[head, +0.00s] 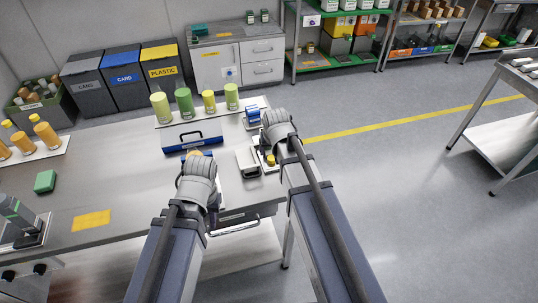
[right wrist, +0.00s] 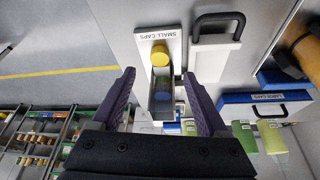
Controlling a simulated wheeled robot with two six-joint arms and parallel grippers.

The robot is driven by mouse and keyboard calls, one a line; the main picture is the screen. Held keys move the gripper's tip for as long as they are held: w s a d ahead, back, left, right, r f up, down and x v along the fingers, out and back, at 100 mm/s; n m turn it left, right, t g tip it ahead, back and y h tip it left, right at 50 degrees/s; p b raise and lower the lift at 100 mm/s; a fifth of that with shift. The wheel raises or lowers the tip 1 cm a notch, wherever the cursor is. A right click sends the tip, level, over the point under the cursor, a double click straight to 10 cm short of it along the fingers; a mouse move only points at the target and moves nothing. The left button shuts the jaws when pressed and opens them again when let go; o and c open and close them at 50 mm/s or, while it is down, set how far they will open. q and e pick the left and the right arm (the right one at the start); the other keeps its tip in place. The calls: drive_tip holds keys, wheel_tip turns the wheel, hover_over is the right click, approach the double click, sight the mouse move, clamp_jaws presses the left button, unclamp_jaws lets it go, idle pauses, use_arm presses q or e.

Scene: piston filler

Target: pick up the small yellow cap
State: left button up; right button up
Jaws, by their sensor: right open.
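The small yellow cap (right wrist: 160,52) sits at one end of the channel of a light holder (right wrist: 143,45) labelled SMALL CAPS. In the head view the cap (head: 271,159) shows just below my right gripper. My right gripper (right wrist: 160,73) is open, its two fingers apart on either side of the holder's channel. The cap lies just beyond the fingertips, roughly centred between them, and nothing is gripped. My left gripper (head: 197,160) is over the bench to the left.
A white block with a dark handle (right wrist: 215,58) stands close beside the holder. A blue device (head: 253,116) stands behind the right gripper. The bench's left-middle is mostly clear.

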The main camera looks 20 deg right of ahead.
sight(272, 158)
drive_tip(key=shift+d+f, duration=0.15)
drive_tip(key=shift+f, duration=0.05)
drive_tip(key=b+x, duration=0.2)
drive_tip(key=shift+f+b, duration=0.15)
drive_tip(key=shift+b, duration=0.15)
drive_tip(key=b+x, duration=0.4)
drive_tip(key=x, duration=0.1)
drive_tip(key=shift+w+b, duration=0.25)
drive_tip(key=shift+b, duration=0.1)
drive_tip(key=shift+c, duration=0.3)
clamp_jaws()
